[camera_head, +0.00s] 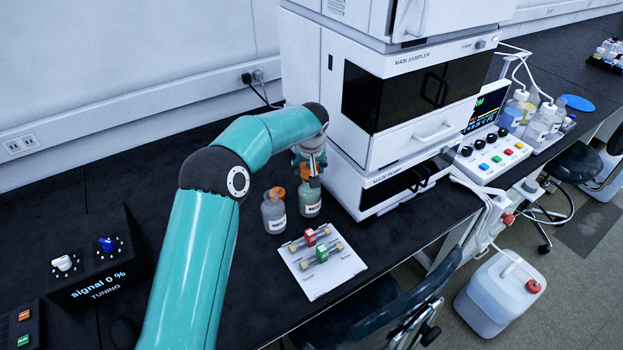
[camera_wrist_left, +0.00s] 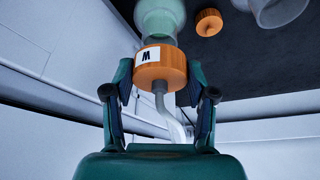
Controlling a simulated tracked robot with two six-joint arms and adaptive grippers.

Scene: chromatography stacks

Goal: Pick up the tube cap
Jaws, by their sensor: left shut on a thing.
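The tube cap (camera_wrist_left: 160,68) is orange with a white label marked W, and a pale bent tube comes out of it. My left gripper (camera_wrist_left: 159,77) is shut on it, with a finger on each side. In the left wrist view the cap lines up with the mouth of that bottle (camera_wrist_left: 168,16). I cannot tell whether it is seated or slightly raised. My right gripper is not in view.
A white tray (camera_head: 318,287) with red and green fittings lies in front. The sampler stack (camera_head: 350,150) stands close on the right.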

